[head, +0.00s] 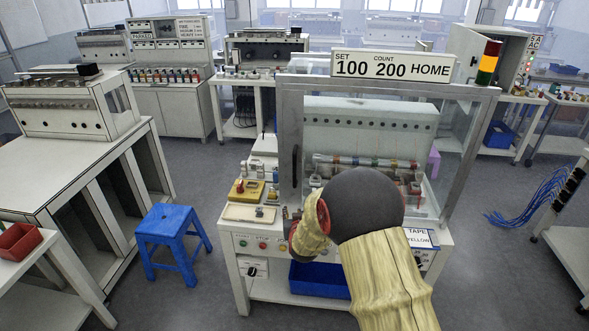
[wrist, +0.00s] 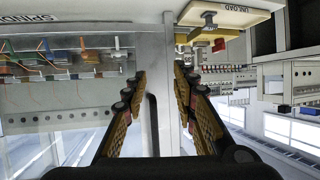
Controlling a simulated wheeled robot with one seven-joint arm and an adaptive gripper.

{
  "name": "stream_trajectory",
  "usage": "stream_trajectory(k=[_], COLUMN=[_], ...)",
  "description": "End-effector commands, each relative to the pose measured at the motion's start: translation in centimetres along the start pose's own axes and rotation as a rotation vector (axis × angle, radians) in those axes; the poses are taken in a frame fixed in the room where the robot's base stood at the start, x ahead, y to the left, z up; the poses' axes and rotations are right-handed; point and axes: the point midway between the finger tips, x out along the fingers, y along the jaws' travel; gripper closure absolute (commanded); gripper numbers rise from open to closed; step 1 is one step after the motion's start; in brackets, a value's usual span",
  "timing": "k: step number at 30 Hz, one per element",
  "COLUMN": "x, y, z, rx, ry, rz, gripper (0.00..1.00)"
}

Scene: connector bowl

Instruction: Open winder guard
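The winder guard (head: 390,84) is a grey metal frame with a clear panel, standing upright across the front of the winder. A dark vertical handle (head: 295,166) is on its left post. In the wrist view, which looks upside down, the handle (wrist: 153,122) runs along the grey post (wrist: 167,125). My gripper (wrist: 159,72) is open there, with one finger on each side of the post and handle in the picture. I cannot tell whether a finger touches the handle. In the head view my arm hides most of the gripper and part of the winder's lower front.
A blue stool (head: 172,228) stands on the floor left of the winder. A yellow box (head: 246,190) and a pale tray (head: 249,213) sit on the bench's left side. A blue bin (head: 318,280) is underneath. Open floor lies left and right of the bench.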

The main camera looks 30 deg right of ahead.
Motion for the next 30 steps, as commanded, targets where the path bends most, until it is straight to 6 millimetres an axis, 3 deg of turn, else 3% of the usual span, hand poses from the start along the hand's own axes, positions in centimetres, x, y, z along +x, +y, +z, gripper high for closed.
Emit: stream_trajectory(k=[1, 3, 7, 13, 24, 30], x=[0.3, 0.2, -0.8, -1.0, 3.9, 5.3], y=[0.2, 0.5, 1.0, 1.2, 1.6, 1.6], z=[-2.9, -6.7, -10.6, -12.5, -14.5, -15.4], rx=[0.003, 0.005, 0.001, -0.005, -0.006, -0.006], ry=[0.097, 0.221, 0.365, 0.43, 0.428, 0.428], rz=[0.011, 0.026, 0.047, 0.056, 0.057, 0.056], gripper=[0.72, 0.72, 0.72, 0.72, 0.72, 0.72])
